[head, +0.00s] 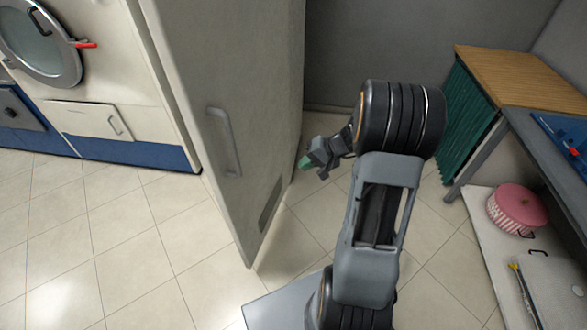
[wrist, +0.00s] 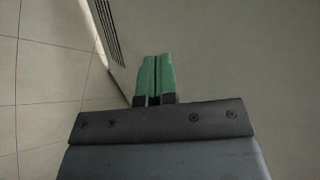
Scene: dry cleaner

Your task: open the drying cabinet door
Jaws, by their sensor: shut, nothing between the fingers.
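The drying cabinet is a tall grey box (head: 190,60) left of centre in the head view. Its door face carries a vertical bar handle (head: 225,142). My gripper (head: 304,162), with green fingertips, is to the right of that vented face, away from the handle. In the wrist view its green fingers (wrist: 155,80) are together and empty, with a plain grey panel beyond. I cannot tell if they touch it. I see no clear door gap.
A white and blue washing machine (head: 110,90) stands at the left. At the right are a wooden-topped counter (head: 520,80) with a green curtain (head: 465,120), and a lower shelf (head: 480,215) with a pink striped round box (head: 517,207). Tiled floor (head: 130,240) is clear before the cabinet.

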